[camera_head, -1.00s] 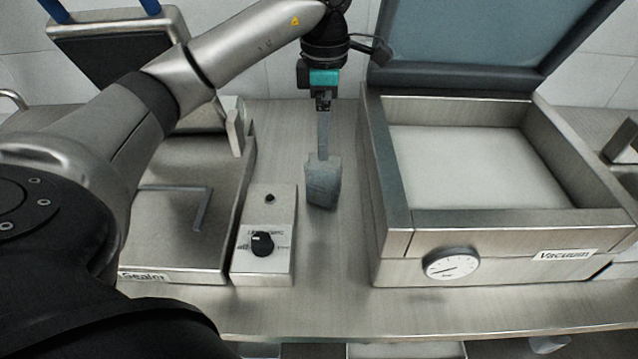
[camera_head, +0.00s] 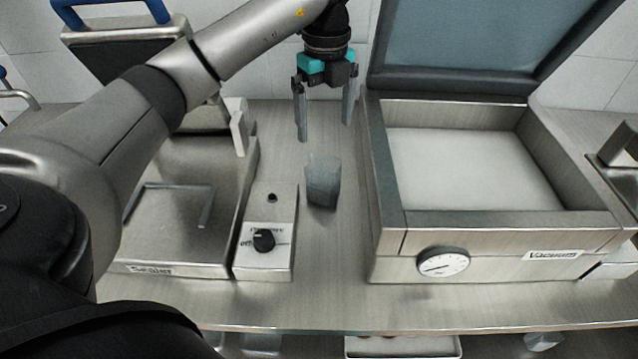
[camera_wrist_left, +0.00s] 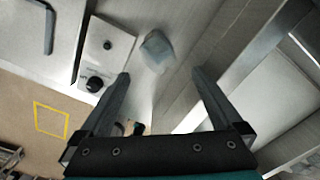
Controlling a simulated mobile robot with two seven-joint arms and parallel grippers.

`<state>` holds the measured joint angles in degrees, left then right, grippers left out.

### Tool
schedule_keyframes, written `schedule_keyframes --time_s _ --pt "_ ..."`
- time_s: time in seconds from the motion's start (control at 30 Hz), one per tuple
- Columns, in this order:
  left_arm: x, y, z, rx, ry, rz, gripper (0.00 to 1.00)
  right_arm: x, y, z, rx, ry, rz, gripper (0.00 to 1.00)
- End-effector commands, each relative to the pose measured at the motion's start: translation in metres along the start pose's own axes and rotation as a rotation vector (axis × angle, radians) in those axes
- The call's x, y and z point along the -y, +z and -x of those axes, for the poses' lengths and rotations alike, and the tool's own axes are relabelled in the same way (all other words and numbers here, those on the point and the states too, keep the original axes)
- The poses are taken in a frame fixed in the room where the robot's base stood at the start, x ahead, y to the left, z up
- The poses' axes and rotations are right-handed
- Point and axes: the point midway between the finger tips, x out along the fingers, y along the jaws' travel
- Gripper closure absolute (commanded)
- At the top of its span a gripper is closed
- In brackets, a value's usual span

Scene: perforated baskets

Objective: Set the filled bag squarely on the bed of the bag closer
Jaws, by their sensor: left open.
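A small grey-blue bag (camera_head: 323,183) stands on the counter between the machine labelled Sealer and the vacuum machine. It also shows in the left wrist view (camera_wrist_left: 157,50), beyond my fingertips. My left gripper (camera_head: 323,133) is open and empty, fingers pointing down, above and apart from the bag; its spread fingers also show in the wrist view (camera_wrist_left: 161,74). The sealer's flat metal bed (camera_head: 165,230) is to the left and bears an L-shaped bracket (camera_head: 206,208). No bag shows on the visible part of the bed. My left arm covers part of the sealer. My right gripper is not in view.
The control box (camera_head: 266,245) with a black knob stands between the sealer and the bag. The vacuum machine (camera_head: 388,190), lid raised, walls the right side. The counter strip (camera_head: 335,240) in front of the bag is clear.

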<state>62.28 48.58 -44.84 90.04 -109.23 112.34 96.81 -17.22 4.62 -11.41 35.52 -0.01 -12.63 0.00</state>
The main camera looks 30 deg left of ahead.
Motion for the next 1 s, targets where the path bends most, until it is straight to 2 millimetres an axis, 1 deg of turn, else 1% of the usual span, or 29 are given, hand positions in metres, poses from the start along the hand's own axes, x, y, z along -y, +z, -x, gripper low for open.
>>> schedule_keyframes --time_s 0.03,0.1,0.2,0.3,0.4,0.47,0.57,0.8,0.9,1.0 --pt "0.002 -0.001 0.003 0.001 0.000 0.097 0.00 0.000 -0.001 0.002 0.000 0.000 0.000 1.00" --pt "0.004 -0.001 0.004 0.001 0.000 0.230 0.00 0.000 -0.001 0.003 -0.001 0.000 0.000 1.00" --pt "0.006 -0.001 0.006 0.003 0.000 0.388 0.00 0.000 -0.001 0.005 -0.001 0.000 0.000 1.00" --pt "0.008 -0.001 0.007 0.004 0.001 0.496 0.00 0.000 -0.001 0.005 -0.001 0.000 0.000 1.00" --pt "0.008 -0.002 0.006 0.004 0.001 0.554 0.00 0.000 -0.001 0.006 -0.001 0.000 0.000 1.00" --pt "0.008 -0.002 0.003 0.004 0.002 0.569 0.00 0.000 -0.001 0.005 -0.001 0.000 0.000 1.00" --pt "0.008 -0.002 -0.012 0.004 0.006 0.574 0.00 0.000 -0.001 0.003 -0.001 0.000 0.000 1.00" --pt "0.007 -0.002 -0.064 0.004 0.005 0.573 0.00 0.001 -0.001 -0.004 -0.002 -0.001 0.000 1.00" --pt "0.007 -0.002 -0.080 0.003 0.005 0.572 0.00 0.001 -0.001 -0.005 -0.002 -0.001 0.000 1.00" --pt "0.007 -0.001 -0.090 0.004 0.002 0.571 0.00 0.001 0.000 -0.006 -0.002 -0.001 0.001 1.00"
